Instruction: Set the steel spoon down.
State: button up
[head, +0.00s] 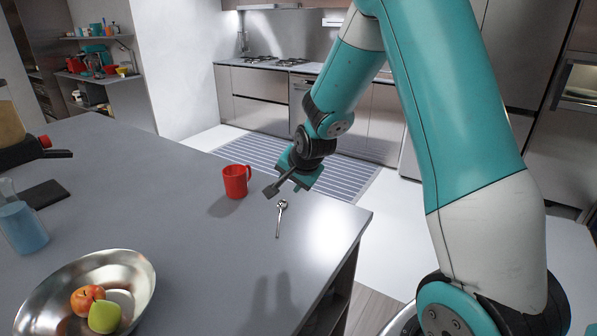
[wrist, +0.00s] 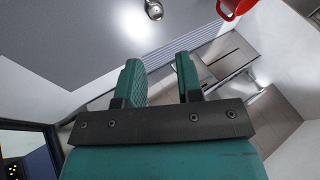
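The steel spoon (head: 280,218) lies on the grey counter (head: 190,270), near its right edge, bowl end toward the back and handle toward the front. In the wrist view only its shiny bowl end (wrist: 154,9) shows at the top edge; the rest is out of frame. My gripper (wrist: 160,68) is open, with a clear gap between its two teal fingers and nothing in it. In the head view my gripper (head: 297,176) is above and just behind the spoon, apart from it, near the counter's edge.
A red mug (head: 236,181) stands close by, left of the spoon and gripper; it also shows in the wrist view (wrist: 235,7). A metal bowl (head: 141,266) with fruit is at the front left. The counter between bowl and spoon is clear. A striped runner (head: 340,178) lies on the floor beyond.

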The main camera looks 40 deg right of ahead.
jog(key=d+v, duration=0.1)
jog(key=v, duration=0.6)
jog(key=s+a+r+n+g+y, duration=0.1)
jog(key=s+a+r+n+y, duration=0.1)
jog(key=s+a+n, duration=0.45)
jog(key=s+a+r+n+g+y, duration=0.2)
jog(key=s+a+n, duration=0.1)
jog(key=a, duration=0.7)
jog(key=s+a+r+n+g, duration=0.1)
jog(key=s+a+n+g, duration=0.1)
jog(key=s+a+n, duration=0.2)
jog(key=s+a+r+n+g+y, duration=0.1)
jog(key=s+a+n+g, duration=0.1)
jog(key=s+n, duration=0.4)
jog(key=s+a, duration=0.1)
jog(key=s, duration=0.4)
jog(key=shift+s+a+b, duration=0.3)
jog(key=shift+s+a, duration=0.05)
jog(key=shift+a, duration=0.05)
